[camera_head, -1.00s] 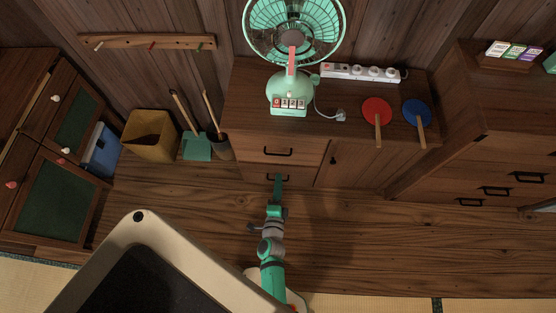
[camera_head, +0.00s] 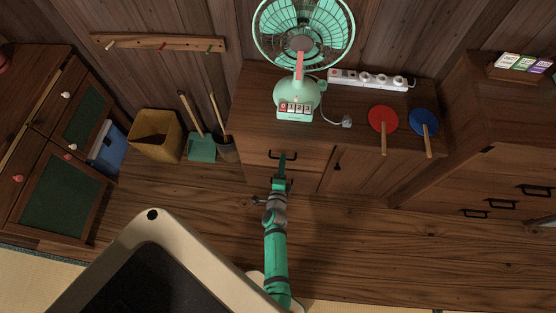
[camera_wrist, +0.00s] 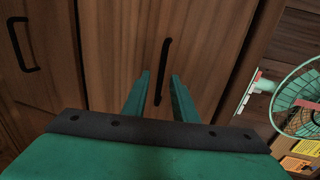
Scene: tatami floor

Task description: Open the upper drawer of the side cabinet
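The side cabinet (camera_head: 240,130) is dark wood and stands against the wall under the fan. Its upper drawer (camera_head: 310,157) looks closed and has a black bar handle (camera_head: 291,156). My gripper (camera_head: 282,158) is at this handle in the head view and hides part of it. In the wrist view my gripper (camera_wrist: 160,77) is open, with the upper handle (camera_wrist: 164,65) showing between its two green fingers. I cannot tell whether the fingertips reach around the bar or stop just before it. The lower drawer's handle (camera_wrist: 22,45) is at the left of the wrist view.
A green fan (camera_head: 299,95), a power strip (camera_head: 370,79), a red paddle (camera_head: 383,119) and a blue paddle (camera_head: 423,122) are on the cabinet top. A bin (camera_head: 156,136) and a dustpan (camera_head: 202,148) stand left. The wooden floor (camera_head: 380,250) in front is clear.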

